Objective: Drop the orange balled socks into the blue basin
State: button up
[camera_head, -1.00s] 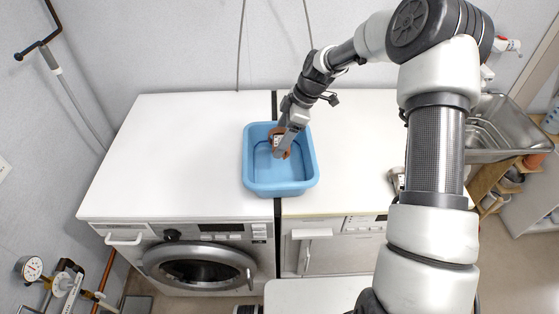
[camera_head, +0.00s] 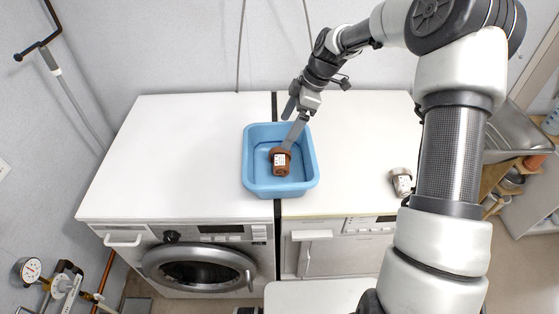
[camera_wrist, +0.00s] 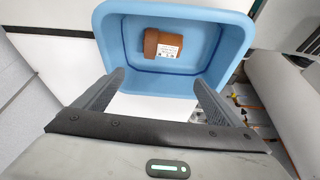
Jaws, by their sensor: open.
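The orange-brown balled socks (camera_head: 281,161), with a white label, lie inside the blue basin (camera_head: 251,178). In the wrist view the socks (camera_wrist: 163,44) rest on the floor of the basin (camera_wrist: 112,45), apart from the fingers. The basin stands on the white top, across the dark gap between the two machines. My gripper (camera_head: 293,118) is above the back part of the basin. Its fingers are spread and empty, and in the wrist view the gripper (camera_wrist: 160,85) has the near basin wall between its fingertips, with the socks beyond.
A grey-white rolled item with a label (camera_head: 401,181) lies on the right machine's top. A front-loading washer (camera_head: 203,266) stands below on the left. A metal sink (camera_head: 510,135) is at the right. The left white top (camera_head: 180,155) is clear.

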jog(key=v, duration=1.1)
jog(key=shift+d+r, duration=0.2)
jog(key=shift+r, duration=0.15)
jog(key=s+d+r+m+t+h, duration=0.25)
jog(key=s+r, duration=0.25)
jog(key=s, duration=0.3)
jog(key=s+d+r+m+t+h, duration=0.1)
jog(key=s+d+r+m+h, duration=0.2)
jog(key=s+r, duration=0.35)
jog(key=s+f+m+t+y, duration=0.1)
jog(key=s+f+m+t, duration=0.1)
jog(key=s+m, duration=1)
jog(key=s, duration=0.5)
jog(key=shift+a+f, duration=0.2)
jog(key=shift+f, duration=0.2)
